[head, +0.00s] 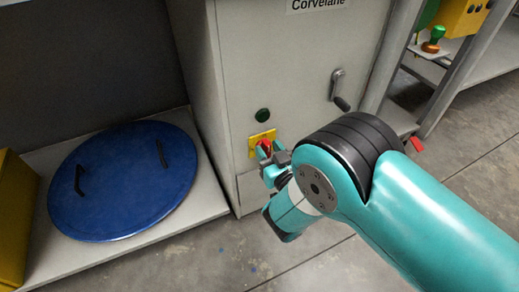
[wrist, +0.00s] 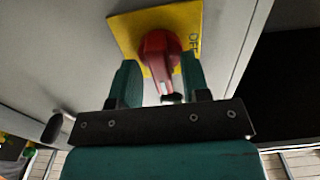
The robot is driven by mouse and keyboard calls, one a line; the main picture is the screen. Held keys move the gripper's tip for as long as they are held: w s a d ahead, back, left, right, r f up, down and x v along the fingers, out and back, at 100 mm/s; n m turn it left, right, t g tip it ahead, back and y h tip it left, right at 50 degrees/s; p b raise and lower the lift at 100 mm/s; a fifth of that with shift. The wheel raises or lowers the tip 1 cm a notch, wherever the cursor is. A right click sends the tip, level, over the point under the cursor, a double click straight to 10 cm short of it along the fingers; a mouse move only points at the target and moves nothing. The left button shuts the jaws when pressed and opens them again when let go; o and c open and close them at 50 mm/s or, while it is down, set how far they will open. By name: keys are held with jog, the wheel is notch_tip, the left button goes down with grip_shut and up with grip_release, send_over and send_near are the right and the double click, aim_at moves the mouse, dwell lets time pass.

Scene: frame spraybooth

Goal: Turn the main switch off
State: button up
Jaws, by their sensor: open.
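The main switch is a red rotary knob (wrist: 158,50) on a yellow plate (wrist: 128,22) on the front of the grey cabinet. The plate carries the word OFF at its right side in the wrist view. In the head view the red knob (head: 265,147) and yellow plate (head: 258,138) are partly hidden by my gripper. My gripper (wrist: 160,78) is open, with one finger on each side of the knob's handle. I cannot tell whether either finger touches it. The handle points down between the fingers in the wrist view.
The grey cabinet (head: 290,60) also bears a dark green round button (head: 263,115) above the switch and a crank handle (head: 338,90) to the right. A blue round lid (head: 125,180) lies on a low shelf at left. A yellow box (head: 14,215) stands beside it.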

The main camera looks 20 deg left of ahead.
jog(key=shift+c, duration=0.2)
grip_shut()
jog(key=shift+a+n, duration=0.1)
jog(key=shift+n, duration=0.2)
jog(key=n, duration=0.4)
jog(key=shift+s+a+n+p, duration=0.1)
jog(key=shift+s+n+p, duration=0.05)
jog(key=shift+n+p, duration=0.2)
jog(key=n+p, duration=0.1)
jog(key=n, duration=0.3)
jog(key=shift+s, duration=0.1)
jog(key=n, duration=0.5)
jog(key=shift+s+a+f+p, duration=0.1)
jog(key=shift+f+p, duration=0.1)
jog(key=shift+p, duration=0.1)
jog(key=shift+f+n, duration=0.2)
jog(key=shift+n, duration=1.65)
